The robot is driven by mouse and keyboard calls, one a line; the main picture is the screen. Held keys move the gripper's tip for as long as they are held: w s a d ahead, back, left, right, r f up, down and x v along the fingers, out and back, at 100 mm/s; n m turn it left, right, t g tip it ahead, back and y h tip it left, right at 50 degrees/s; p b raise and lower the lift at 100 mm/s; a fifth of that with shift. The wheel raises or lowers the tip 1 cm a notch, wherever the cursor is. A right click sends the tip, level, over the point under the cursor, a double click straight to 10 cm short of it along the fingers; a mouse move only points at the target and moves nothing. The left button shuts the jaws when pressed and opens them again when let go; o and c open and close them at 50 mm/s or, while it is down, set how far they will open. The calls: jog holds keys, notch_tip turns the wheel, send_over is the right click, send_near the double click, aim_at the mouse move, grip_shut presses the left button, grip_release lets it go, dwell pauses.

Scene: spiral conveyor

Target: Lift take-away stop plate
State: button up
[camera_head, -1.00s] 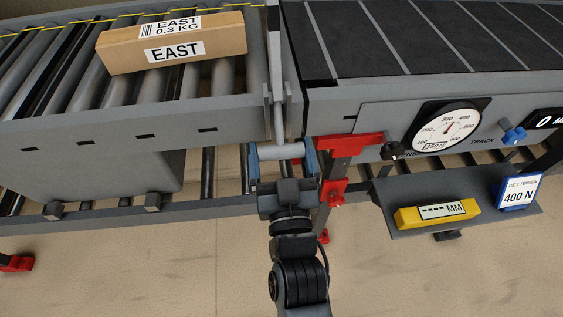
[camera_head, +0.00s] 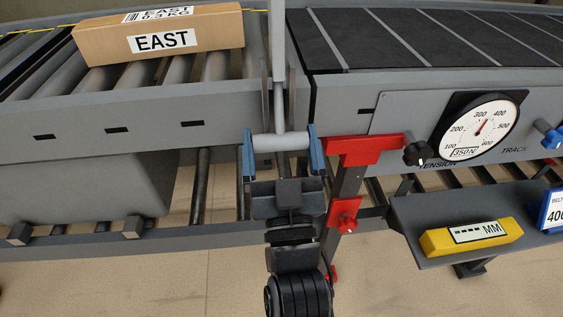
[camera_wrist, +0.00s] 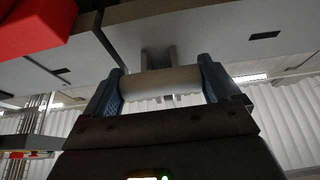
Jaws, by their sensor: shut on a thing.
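The stop plate (camera_head: 278,45) is a narrow, light grey upright piece seen edge-on at the gap between the roller conveyor and the black belt. A stem runs from it down to a pale grey cylindrical handle bar (camera_head: 281,142). My gripper (camera_head: 282,148) has its blue fingers at the two ends of this bar and is shut on it. In the wrist view the bar (camera_wrist: 160,82) lies level between the fingers, with the stem behind it. The far side of the plate is hidden.
A cardboard box (camera_head: 160,38) marked EAST lies on the rollers left of the plate. A red bracket (camera_head: 362,147) is close right of my gripper.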

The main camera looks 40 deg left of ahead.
jog(key=shift+w+a+f+t+b, duration=0.2)
jog(key=shift+w+t+b, duration=0.1)
jog(key=shift+b, duration=0.35)
jog(key=shift+r, duration=0.15)
jog(key=o, duration=1.2)
jog(key=shift+b+v, duration=0.4)
jog(key=shift+v, duration=3.55)
